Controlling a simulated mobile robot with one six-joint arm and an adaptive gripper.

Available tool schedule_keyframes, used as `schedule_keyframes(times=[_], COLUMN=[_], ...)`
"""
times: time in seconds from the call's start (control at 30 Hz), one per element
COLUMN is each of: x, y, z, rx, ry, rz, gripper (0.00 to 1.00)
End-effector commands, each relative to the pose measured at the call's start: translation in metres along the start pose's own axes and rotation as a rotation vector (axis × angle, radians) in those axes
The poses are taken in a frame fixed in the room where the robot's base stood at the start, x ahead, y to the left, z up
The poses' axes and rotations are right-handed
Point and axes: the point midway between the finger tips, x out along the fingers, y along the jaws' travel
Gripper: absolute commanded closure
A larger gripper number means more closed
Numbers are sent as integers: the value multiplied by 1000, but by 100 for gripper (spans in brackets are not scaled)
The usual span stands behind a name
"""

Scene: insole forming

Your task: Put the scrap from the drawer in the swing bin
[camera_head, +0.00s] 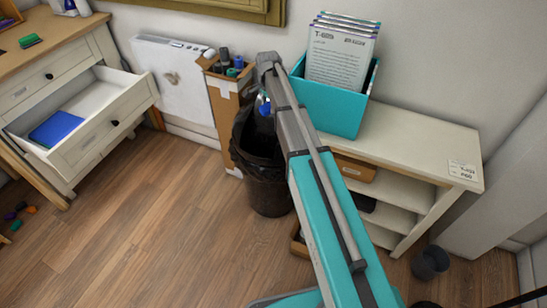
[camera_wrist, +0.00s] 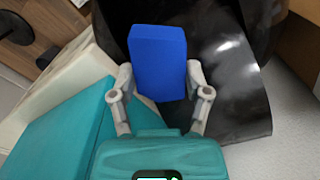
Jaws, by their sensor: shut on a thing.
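My gripper (camera_wrist: 159,74) is shut on a blue piece of scrap (camera_wrist: 158,50), one finger on each side of it. In the head view my gripper (camera_head: 263,103) is above the black bin (camera_head: 268,192), partly hidden by my arm. The bin is lined with a black bag, whose glossy side (camera_wrist: 235,95) lies behind the scrap in the wrist view. Whether the scrap is inside the rim I cannot tell. The drawer (camera_head: 100,138) at the left stands open, and another blue piece (camera_head: 56,129) lies in it.
A teal box (camera_head: 330,104) with upright papers stands on the cream shelf unit (camera_head: 430,150), right of the bin. A cardboard holder (camera_head: 222,105) with rolls stands behind the bin. A small dark bin (camera_head: 430,262) is at lower right. The wooden floor (camera_head: 150,220) at left is mostly clear.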

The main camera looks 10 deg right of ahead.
Motion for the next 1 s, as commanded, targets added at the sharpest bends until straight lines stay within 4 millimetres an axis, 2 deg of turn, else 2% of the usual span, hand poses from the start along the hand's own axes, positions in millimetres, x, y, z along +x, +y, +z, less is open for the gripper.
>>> schedule_keyframes(times=[0.27,0.7,1.0], x=[13,47,59], y=[0,0,0], z=[0,1,1], rx=[0,-1,-1], ry=[0,0,0], rz=[0,0,0], gripper=[57,57,57])
